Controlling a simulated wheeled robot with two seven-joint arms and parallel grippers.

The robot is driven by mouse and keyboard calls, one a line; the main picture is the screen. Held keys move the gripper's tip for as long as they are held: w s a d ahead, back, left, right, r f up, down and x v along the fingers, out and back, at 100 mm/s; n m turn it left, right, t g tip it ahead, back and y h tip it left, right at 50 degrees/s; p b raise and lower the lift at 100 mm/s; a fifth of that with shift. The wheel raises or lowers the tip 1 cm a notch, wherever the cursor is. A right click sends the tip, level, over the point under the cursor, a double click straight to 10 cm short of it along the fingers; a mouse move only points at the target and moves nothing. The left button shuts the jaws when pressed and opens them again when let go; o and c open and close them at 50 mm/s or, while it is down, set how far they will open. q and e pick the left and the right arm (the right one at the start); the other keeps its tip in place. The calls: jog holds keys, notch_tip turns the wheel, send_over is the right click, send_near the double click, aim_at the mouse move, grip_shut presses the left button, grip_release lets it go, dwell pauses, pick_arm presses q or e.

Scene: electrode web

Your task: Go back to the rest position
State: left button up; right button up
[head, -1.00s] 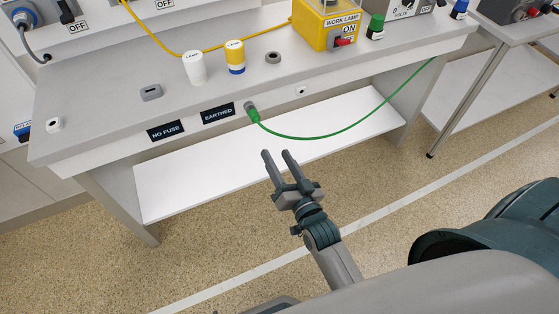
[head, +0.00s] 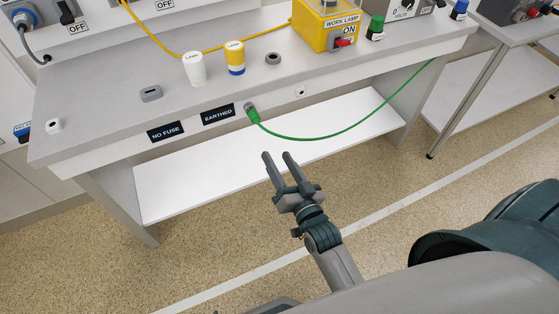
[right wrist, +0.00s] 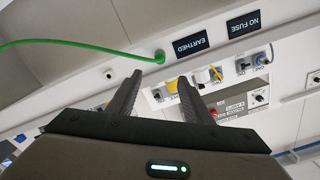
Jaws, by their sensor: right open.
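My right gripper (head: 279,163) is open and empty. It hangs in front of the bench, over the floor, apart from everything. In the right wrist view its two fingers (right wrist: 154,82) stand apart with nothing between them. My left gripper is not in view. A green cable (head: 330,136) ends in a green plug (head: 252,113) seated at the bench's front edge, beside the EARTHED label (head: 218,114). The green plug also shows in the right wrist view (right wrist: 159,58), just beyond the fingertips.
The grey bench (head: 110,110) has a lower white shelf (head: 200,180). A side table (head: 476,85) stands right. The floor around my gripper is clear.

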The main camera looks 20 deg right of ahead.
jog(key=shift+f, duration=0.1)
dwell(0.3)
jog(key=s+a+f+n+g+y, duration=0.1)
jog(key=s+a+f+n+g, duration=0.15)
jog(key=f, duration=0.85)
jog(key=s+a+f+n+g, duration=0.1)
jog(key=s+f+n+g, duration=0.2)
jog(key=f, duration=0.9)
jog(key=s+d+f+n+g, duration=0.1)
jog(key=s+f+g, duration=0.5)
jog(key=s+f, duration=1.1)
notch_tip(320, 180, down, 3)
jog(key=shift+d+r+n, duration=0.1)
jog(key=shift+d+n, duration=0.1)
jog(key=shift+n, duration=0.55)
